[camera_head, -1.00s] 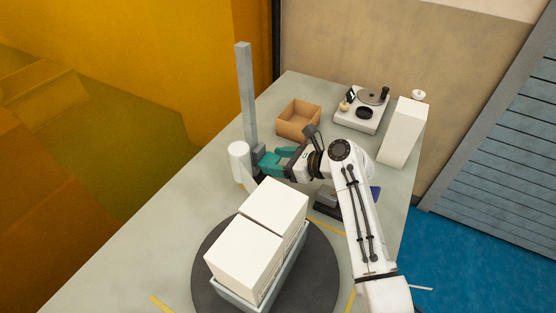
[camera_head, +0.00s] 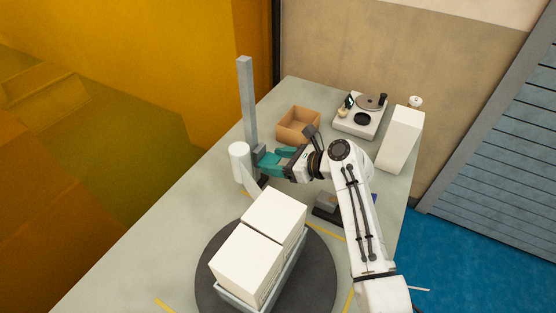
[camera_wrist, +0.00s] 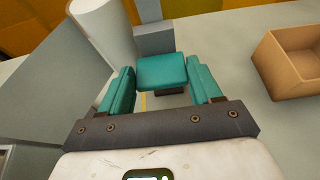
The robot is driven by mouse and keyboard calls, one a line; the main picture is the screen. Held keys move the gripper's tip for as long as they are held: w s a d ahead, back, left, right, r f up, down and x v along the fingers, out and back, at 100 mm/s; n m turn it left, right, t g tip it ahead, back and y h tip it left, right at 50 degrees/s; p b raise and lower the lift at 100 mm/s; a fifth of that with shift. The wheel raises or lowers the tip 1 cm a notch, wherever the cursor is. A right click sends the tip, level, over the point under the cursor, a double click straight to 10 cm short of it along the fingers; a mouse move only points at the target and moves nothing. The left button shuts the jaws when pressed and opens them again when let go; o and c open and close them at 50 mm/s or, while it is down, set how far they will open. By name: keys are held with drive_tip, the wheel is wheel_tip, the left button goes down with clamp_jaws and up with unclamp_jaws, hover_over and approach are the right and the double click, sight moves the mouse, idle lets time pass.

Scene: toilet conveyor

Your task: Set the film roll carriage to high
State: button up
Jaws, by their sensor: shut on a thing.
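The film roll carriage (camera_head: 259,157) is on a tall grey post (camera_head: 247,100), in the lower part of its visible length. Its white film roll (camera_head: 240,162) stands upright at the left of the post. My gripper (camera_head: 275,160), with teal fingers, reaches the carriage from the right. In the wrist view, a teal block (camera_wrist: 162,72) of the carriage sits between the two fingers, in front of a grey part. My gripper is shut on the carriage. The post's foot is hidden.
White cartons (camera_head: 260,242) in a grey tray stand on a dark turntable (camera_head: 320,275) in front. An open cardboard box (camera_head: 298,124), a device with a dark disc (camera_head: 360,118) and a tall white block (camera_head: 401,140) stand behind. The tabletop's left side is clear.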

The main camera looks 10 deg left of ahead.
wheel_tip(320, 180, up, 6)
drive_tip(key=p, duration=0.5)
drive_tip(key=shift+r, duration=0.1)
drive_tip(key=o, duration=1.5)
drive_tip(key=v, duration=1)
drive_tip(key=shift+s+d, duration=0.1)
drive_tip(key=shift+d, duration=0.25)
